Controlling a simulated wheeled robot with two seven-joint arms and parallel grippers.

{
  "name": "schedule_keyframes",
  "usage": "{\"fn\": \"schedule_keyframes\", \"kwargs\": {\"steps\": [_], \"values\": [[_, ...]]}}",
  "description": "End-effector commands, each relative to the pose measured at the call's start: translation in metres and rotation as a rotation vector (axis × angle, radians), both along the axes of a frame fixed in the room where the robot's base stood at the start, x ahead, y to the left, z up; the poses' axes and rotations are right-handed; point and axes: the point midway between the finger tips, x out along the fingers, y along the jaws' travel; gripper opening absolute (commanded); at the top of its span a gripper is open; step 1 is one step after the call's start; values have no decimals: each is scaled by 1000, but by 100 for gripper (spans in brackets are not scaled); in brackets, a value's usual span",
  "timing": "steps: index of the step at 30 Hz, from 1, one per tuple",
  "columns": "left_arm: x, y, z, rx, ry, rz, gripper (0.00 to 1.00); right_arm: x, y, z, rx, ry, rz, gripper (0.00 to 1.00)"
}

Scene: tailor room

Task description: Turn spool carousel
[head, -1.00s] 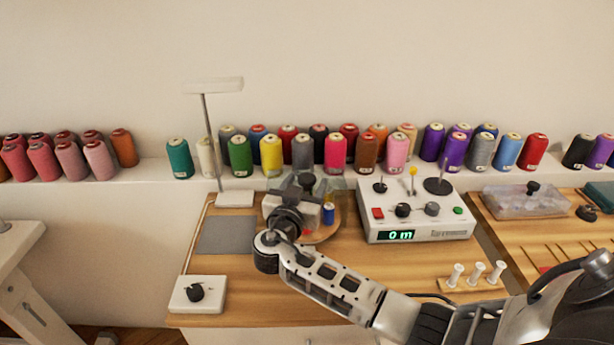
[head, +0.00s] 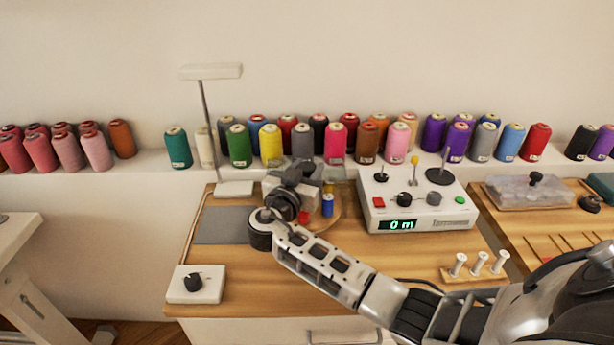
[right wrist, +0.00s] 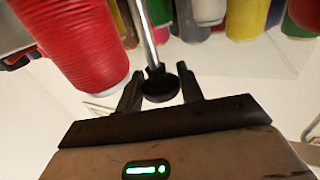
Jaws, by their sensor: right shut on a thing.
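The spool carousel (head: 337,219) is a round wooden disc on the table, left of the white counter box. A small blue spool (head: 327,205) and a red one (head: 303,217) show on it; my right arm hides its left part. My right gripper (right wrist: 160,88) is over the carousel and shut on a black round knob (right wrist: 160,88) at the end of a metal rod, with one finger on each side. A red spool (right wrist: 75,45) is close by on the left in the right wrist view. My left gripper is not in view.
The white box (head: 417,205) with a display reading "0 m" stands to the right. A lamp-like stand (head: 208,110) rises behind left. Large thread spools line the back ledge. A grey mat (head: 223,225) and a white dial box (head: 195,284) lie left. The front tabletop is mostly clear.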

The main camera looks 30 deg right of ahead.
Motion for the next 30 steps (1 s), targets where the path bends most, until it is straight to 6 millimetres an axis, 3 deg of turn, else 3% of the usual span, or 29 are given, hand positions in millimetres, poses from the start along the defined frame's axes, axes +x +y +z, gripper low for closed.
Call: {"fn": "schedule_keyframes", "kwargs": {"steps": [1,13,14,15,16,25,30], "values": [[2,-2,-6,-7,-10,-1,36,1,1,-5,0,-6,-21,0],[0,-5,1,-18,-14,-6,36,-1,0,1,0,0,-57,0],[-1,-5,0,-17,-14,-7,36,-1,0,1,0,0,-57,43],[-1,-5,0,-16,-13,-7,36,-1,0,1,0,0,-57,54],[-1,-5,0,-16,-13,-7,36,-1,0,1,0,0,-57,58],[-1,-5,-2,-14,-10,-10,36,-1,1,0,0,0,-55,58],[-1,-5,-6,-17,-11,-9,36,-10,17,-2,2,0,-52,58]]}}
